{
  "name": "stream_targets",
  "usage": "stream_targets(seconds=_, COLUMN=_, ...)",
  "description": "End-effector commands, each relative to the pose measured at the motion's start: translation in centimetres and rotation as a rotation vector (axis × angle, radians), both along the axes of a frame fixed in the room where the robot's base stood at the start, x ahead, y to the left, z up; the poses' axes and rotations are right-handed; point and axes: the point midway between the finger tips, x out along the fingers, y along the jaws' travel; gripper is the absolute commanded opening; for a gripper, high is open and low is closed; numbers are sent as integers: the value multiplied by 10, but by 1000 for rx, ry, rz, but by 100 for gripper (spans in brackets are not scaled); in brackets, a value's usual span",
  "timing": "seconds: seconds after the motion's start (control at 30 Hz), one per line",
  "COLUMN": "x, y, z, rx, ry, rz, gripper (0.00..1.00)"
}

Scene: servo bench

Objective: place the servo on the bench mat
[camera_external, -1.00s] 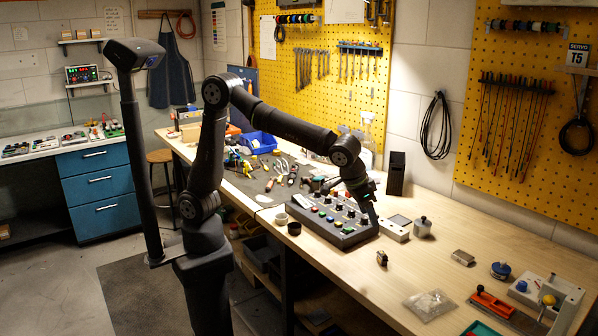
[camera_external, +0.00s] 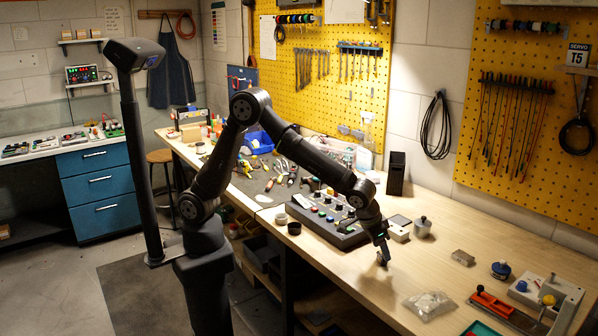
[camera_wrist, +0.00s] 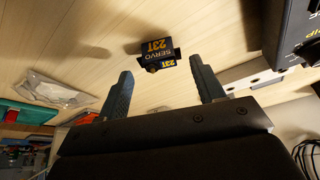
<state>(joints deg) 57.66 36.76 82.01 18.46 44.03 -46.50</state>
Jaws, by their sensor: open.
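The servo is a small black block with yellow lettering, on the bare wooden bench top. In the wrist view the servo (camera_wrist: 157,50) sits between and just beyond the two finger ends. In the external view it is mostly hidden behind my gripper (camera_external: 382,254), which points down at that spot. My gripper is open, with its fingers (camera_wrist: 161,72) apart and nothing held. I cannot tell whether the fingers touch the servo. A dark grey mat (camera_external: 246,186) lies farther left on the bench, with hand tools around it.
Bare wood surrounds the servo.

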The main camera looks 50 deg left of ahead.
Motion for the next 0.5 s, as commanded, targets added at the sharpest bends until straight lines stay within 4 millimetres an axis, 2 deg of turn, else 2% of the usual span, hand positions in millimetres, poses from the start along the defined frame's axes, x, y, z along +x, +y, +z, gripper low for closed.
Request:
stream_targets(seconds=0.1, x=8, y=-2, z=-18, rx=1, ry=1, rz=0, gripper=62)
stream_targets(seconds=0.2, x=11, y=-4, z=-27, rx=0, ry=1, rz=0, gripper=62)
stream_targets(seconds=0.43, x=12, y=-5, z=-28, rx=-1, ry=0, rz=0, gripper=62)
stream_targets(seconds=0.5, x=12, y=-5, z=-28, rx=-1, ry=0, rz=0, gripper=48)
